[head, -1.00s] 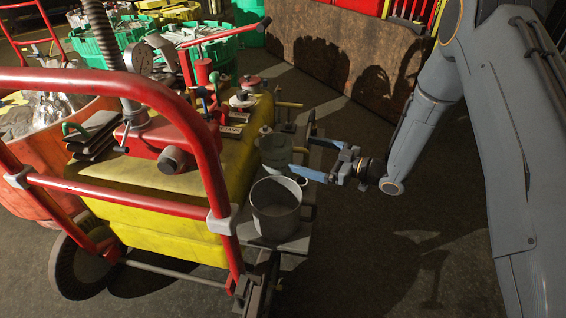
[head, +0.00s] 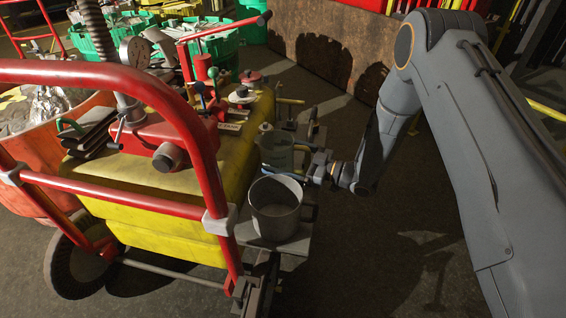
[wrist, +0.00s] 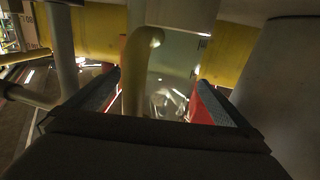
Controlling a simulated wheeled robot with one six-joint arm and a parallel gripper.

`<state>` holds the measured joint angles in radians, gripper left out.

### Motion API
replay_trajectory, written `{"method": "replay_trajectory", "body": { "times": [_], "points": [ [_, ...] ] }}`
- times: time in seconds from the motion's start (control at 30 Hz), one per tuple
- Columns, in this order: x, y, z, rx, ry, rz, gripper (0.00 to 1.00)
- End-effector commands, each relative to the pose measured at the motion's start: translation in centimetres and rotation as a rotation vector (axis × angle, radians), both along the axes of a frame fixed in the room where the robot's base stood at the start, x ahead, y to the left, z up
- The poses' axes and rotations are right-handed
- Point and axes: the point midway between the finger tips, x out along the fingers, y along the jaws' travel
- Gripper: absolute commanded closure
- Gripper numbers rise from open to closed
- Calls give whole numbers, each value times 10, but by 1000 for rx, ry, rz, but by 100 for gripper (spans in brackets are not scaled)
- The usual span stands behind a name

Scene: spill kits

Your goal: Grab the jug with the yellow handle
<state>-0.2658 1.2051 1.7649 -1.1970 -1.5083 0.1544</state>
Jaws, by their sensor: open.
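The jug (head: 276,148) is a pale grey-green, see-through vessel. It stands on the cart's side shelf, behind a grey bucket (head: 276,210). In the wrist view, its yellow handle (wrist: 133,82) runs downward between my two fingers, with the clear jug body (wrist: 175,72) just beyond. My gripper (head: 304,166) is beside the jug's right side in the head view. In the wrist view, my gripper (wrist: 158,88) is open, with one finger to each side of the handle. I cannot tell whether either finger touches it.
A large grey surface, likely the bucket, is close at the right of the wrist view. The yellow tank (head: 160,215) and red cart rail (head: 130,198) stand to the left. A grey post (wrist: 62,50) is at the wrist view's left. Open floor lies right of the cart.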

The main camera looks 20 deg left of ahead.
Motion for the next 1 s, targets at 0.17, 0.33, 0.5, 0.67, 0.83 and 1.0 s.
{"method": "replay_trajectory", "body": {
  "times": [0.17, 0.33, 0.5, 0.67, 0.83, 1.0],
  "points": [
    [2, 9, 0, -1, 1, -3, 0],
    [2, 8, 0, -1, 1, -3, 7],
    [2, 8, 0, -1, 1, -3, 35],
    [2, 8, 0, 0, 0, -3, 47],
    [2, 8, 1, 0, 0, -3, 47],
    [2, 8, 10, 0, -1, -3, 47]
  ]
}}
